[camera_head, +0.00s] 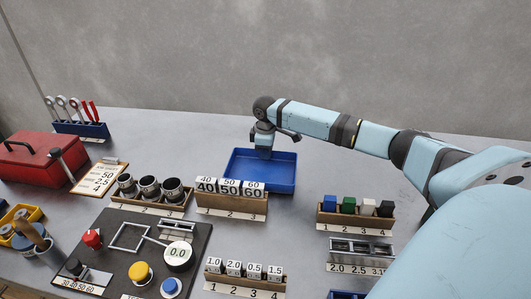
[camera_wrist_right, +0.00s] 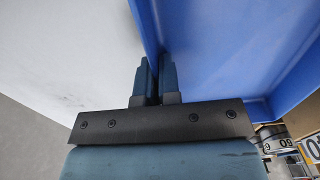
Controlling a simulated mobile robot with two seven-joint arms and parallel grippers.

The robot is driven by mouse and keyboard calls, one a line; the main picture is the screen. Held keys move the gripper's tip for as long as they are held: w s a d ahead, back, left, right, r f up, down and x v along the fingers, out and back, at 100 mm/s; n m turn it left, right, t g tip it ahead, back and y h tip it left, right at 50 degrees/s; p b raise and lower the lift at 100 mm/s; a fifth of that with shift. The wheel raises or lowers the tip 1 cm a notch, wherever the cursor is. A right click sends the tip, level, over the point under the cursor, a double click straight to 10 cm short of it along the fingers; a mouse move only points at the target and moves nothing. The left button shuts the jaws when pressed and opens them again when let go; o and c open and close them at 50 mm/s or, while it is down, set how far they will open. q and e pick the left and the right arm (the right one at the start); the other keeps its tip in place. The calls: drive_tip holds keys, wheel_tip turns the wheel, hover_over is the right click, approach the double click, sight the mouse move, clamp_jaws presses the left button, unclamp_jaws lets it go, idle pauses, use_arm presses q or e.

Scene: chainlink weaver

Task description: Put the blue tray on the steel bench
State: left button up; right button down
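The blue tray (camera_head: 284,184) is a shallow open box at the back middle of the steel bench (camera_head: 215,131). It looks empty and level; I cannot tell whether it rests on the bench or is just above it. My right gripper (camera_head: 264,153) points down at the tray's back wall. In the right wrist view, the two fingers of my right gripper (camera_wrist_right: 157,82) are close together, one on each side of the wall of the blue tray (camera_wrist_right: 215,45), and seem to pinch it. My left gripper is not in view.
A numbered wooden rack (camera_head: 232,203) with labelled blocks stands right in front of the tray. A rack of metal cups (camera_head: 150,196) is to its left, a rack of coloured cubes (camera_head: 355,215) to its right. A red toolbox (camera_head: 38,160) stands far left.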

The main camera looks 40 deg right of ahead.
drive_tip(key=shift+f, duration=0.1)
drive_tip(key=c, duration=1.3)
unclamp_jaws()
drive_tip(key=shift+c, duration=0.2)
wheel_tip(320, 180, up, 12)
drive_tip(key=p, duration=0.1)
